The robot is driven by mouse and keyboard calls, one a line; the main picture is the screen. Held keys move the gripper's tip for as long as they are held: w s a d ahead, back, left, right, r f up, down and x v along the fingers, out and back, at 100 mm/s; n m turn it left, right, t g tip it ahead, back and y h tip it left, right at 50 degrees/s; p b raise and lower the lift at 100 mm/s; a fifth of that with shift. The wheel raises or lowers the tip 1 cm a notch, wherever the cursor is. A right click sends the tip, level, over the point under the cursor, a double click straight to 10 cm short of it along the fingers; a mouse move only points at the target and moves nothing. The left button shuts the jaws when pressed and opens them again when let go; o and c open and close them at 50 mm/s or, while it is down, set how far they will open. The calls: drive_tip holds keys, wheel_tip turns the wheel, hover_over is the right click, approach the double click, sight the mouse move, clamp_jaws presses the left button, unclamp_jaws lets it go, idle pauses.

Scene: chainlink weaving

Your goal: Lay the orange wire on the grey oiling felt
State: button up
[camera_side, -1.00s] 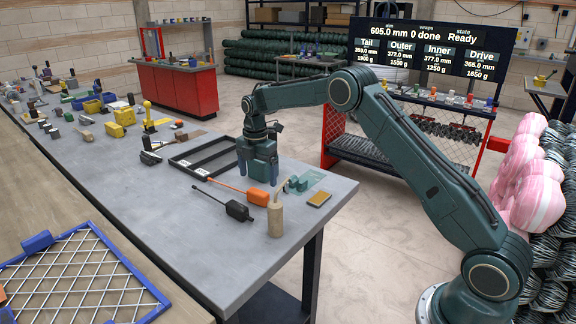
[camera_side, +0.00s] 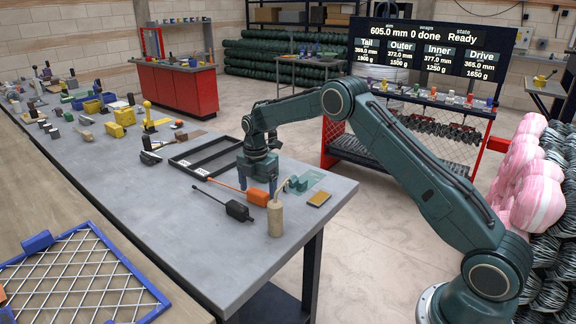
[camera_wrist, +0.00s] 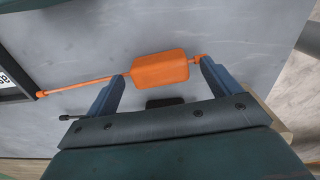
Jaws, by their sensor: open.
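The orange wire (camera_side: 257,197) lies on the grey bench as a thin orange shaft with a thick orange block at its right end. In the wrist view the block (camera_wrist: 160,69) sits between my fingertips, the shaft running left. My gripper (camera_side: 257,190) is open, pointing down at the block, one finger on either side; whether either finger touches it I cannot tell. I cannot pick out a grey felt for certain; a small tan-topped pad (camera_side: 319,199) lies near the bench's right edge.
A black tool (camera_side: 238,210) lies parallel in front of the orange wire. A beige bottle (camera_side: 275,217) stands close to the right. A black open frame (camera_side: 180,161) lies behind left. The bench front left is clear.

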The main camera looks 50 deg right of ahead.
sight(258, 191)
drive_tip(key=c, duration=1.1)
drive_tip(key=shift+r, duration=0.2)
drive_tip(key=shift+c, duration=0.2)
wheel_tip(258, 191, up, 20)
drive_tip(key=shift+f, duration=0.15)
drive_tip(key=shift+d, duration=0.1)
idle(0.4)
